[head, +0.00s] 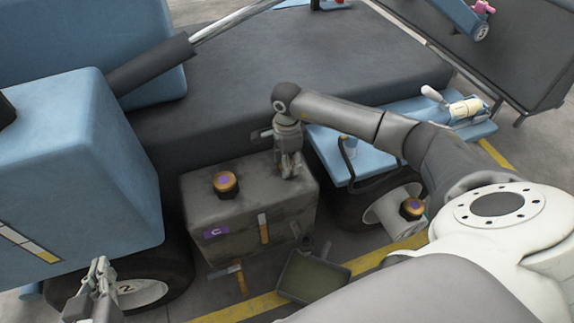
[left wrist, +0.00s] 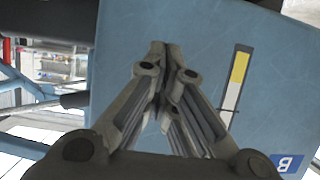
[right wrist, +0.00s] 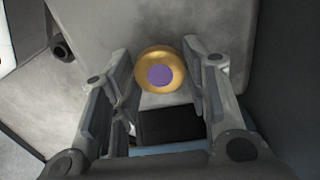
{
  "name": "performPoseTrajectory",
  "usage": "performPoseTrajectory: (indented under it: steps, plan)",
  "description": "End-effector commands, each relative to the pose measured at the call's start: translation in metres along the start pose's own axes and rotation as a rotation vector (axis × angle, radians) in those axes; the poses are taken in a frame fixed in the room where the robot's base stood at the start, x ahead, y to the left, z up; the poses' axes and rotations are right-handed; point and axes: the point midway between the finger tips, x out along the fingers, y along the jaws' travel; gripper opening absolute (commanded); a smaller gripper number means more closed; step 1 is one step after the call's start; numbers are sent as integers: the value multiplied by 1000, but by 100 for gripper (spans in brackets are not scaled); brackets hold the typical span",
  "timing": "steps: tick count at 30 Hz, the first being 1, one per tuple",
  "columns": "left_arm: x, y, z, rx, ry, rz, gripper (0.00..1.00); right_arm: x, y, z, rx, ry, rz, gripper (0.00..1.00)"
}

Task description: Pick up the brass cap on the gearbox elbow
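A brass cap (right wrist: 160,75) with a purple centre shows in the right wrist view, between and just beyond my right fingertips. My right gripper (right wrist: 158,80) is open, with a gap on both sides of the cap. In the head view the right gripper (head: 289,168) points down at the right part of the dark gearbox (head: 245,205), and I cannot make out a cap under it there. My left gripper (head: 97,278) is shut and empty at the lower left; its fingertips meet in the left wrist view (left wrist: 165,55).
Another brass-and-purple cap (head: 226,184) sits on the gearbox top, left of the right gripper. One more (head: 412,208) is by the right wheel. A dark tray (head: 312,277) lies on the floor. A blue body (head: 85,170) stands at left.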

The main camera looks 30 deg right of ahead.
Motion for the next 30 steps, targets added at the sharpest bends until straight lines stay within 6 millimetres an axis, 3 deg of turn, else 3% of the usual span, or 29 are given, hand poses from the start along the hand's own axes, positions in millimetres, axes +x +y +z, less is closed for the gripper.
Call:
performPoseTrajectory:
  steps: [1, 6, 19, 28, 30]
  plan:
    - [0, 0, 0, 0, 0, 0, 0, 0, 0, 0, 0, 0, 0, 32]
    - [0, 0, 0, 0, -1, 0, 0, 0, 0, 0, 0, 0, 0, 13]
    - [-1, 0, 4, -1, -30, -1, 0, -7, 0, 0, 0, 0, -1, 13]
    - [-18, -8, 48, -2, -262, -17, 0, -36, -1, 0, 1, 0, -4, 13]
    - [-26, -10, 63, -3, -342, -21, 0, -45, 9, -3, -2, 1, -2, 13]
